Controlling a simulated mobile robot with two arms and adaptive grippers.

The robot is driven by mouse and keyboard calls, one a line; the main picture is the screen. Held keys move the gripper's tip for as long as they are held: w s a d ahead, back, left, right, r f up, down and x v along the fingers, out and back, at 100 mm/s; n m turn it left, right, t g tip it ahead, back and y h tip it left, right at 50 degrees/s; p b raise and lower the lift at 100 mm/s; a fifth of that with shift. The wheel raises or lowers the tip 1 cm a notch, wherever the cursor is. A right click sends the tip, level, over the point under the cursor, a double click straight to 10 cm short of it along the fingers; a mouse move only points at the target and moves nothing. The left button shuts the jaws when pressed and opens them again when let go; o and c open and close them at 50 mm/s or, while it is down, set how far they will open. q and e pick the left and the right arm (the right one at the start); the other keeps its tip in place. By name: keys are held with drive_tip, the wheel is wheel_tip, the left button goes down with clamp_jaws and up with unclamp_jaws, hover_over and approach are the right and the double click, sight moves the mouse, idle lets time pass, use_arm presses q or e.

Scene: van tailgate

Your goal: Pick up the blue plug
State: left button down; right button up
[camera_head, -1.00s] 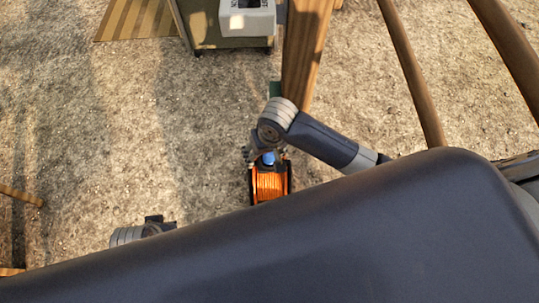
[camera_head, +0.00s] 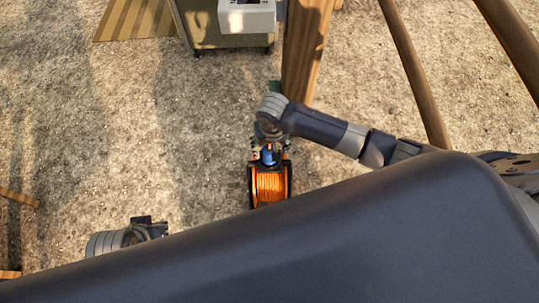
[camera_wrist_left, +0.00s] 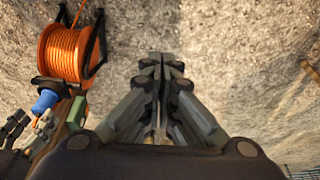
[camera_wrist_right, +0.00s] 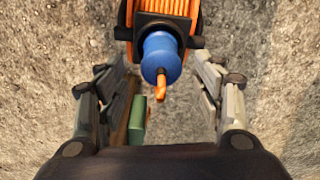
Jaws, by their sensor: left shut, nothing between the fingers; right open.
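The blue plug (camera_wrist_right: 161,58) sits at the near end of an orange cable reel (camera_wrist_right: 165,8) in the right wrist view, with a short orange cable end sticking out of it. My right gripper (camera_wrist_right: 163,80) is open, its fingers on either side of the plug and apart from it. In the head view the plug (camera_head: 268,157) shows just below my right wrist, above the reel (camera_head: 269,185). In the left wrist view the plug (camera_wrist_left: 45,101) and reel (camera_wrist_left: 68,52) are at the left. My left gripper (camera_wrist_left: 160,60) is shut and empty, over bare ground to one side.
A wooden leg (camera_head: 304,55) stands just beyond the reel in the head view. A green cabinet with a grey box (camera_head: 247,15) is at the top. A small green object (camera_wrist_right: 137,120) lies beside my right gripper's left finger. Gravel around the reel is mostly clear.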

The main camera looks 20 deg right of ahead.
sight(270, 154)
drive_tip(key=shift+f, duration=0.45)
drive_tip(key=shift+f+b, duration=0.35)
drive_tip(key=shift+b, duration=0.1)
wheel_tip(270, 154, down, 3)
drive_tip(key=shift+r+b, duration=0.15)
drive_tip(key=shift+b, duration=0.55)
drive_tip(key=shift+w+f, duration=0.1)
drive_tip(key=shift+f, duration=0.4)
use_arm(q)
drive_tip(key=shift+s+a+r, duration=0.1)
drive_tip(key=shift+s+r, duration=0.3)
use_arm(e)
drive_tip(key=c, duration=1.3)
